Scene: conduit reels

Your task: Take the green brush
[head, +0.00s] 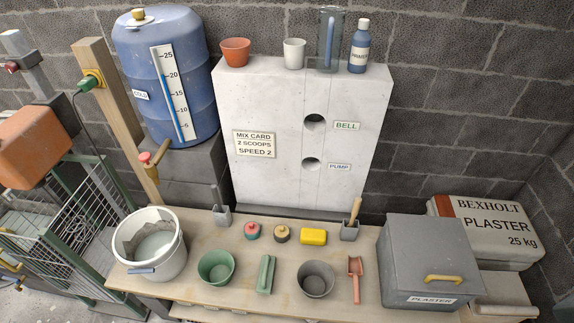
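A green oblong item (265,274) lies on the wooden bench, between a green bowl and a grey bowl. It is the only green thing of a brush-like size here, but bristles cannot be made out. It lies apart from both bowls, its long side pointing toward the front edge. Neither of my grippers is in the head view.
A wire cage (55,250) stands at the left.

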